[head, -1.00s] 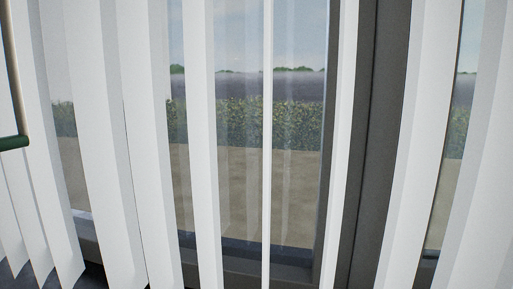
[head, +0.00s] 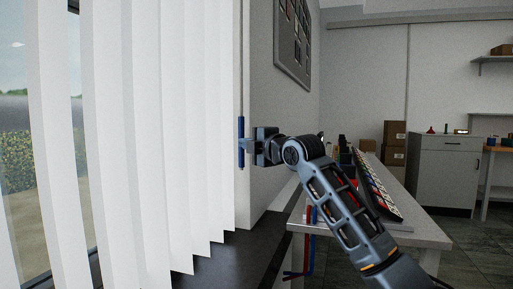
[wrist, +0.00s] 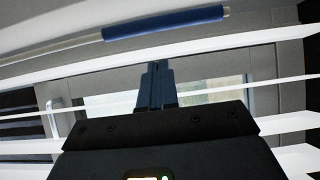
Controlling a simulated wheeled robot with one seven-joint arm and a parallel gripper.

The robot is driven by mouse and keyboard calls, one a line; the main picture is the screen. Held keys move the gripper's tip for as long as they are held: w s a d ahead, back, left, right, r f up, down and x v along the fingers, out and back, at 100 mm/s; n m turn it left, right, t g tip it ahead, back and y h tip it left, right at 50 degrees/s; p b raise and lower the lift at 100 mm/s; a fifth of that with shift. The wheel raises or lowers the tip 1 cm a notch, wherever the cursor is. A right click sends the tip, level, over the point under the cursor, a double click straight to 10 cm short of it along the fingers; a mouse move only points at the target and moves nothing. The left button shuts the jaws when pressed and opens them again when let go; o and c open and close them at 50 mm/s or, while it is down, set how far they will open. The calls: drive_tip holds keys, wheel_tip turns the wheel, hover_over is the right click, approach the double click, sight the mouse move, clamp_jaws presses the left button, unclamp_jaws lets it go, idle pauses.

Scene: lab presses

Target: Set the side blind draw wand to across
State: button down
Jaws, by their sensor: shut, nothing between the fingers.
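The side blind draw wand is a thin pale rod with a blue grip (head: 241,142). It hangs upright at the right edge of the white vertical slats in the head view. In the wrist view its blue grip (wrist: 165,22) lies across the top of the picture. My gripper (head: 250,146) is beside the grip, on its right in the head view. In the wrist view my gripper (wrist: 157,68) has its fingers together and empty, with a gap showing between the tips and the grip. Whether any part of it touches the wand is unclear.
White vertical slats (head: 160,120) hang before the window on the left. A dark sill (head: 225,260) runs below them. A white bench (head: 420,232) with equipment stands right of the sill, under my arm. A wall board (head: 293,35) hangs above. Cartons and a cabinet (head: 445,165) stand behind.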

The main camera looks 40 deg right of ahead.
drive_tip(key=s, duration=0.8)
drive_tip(key=shift+s, duration=0.25)
drive_tip(key=shift+f, duration=0.1)
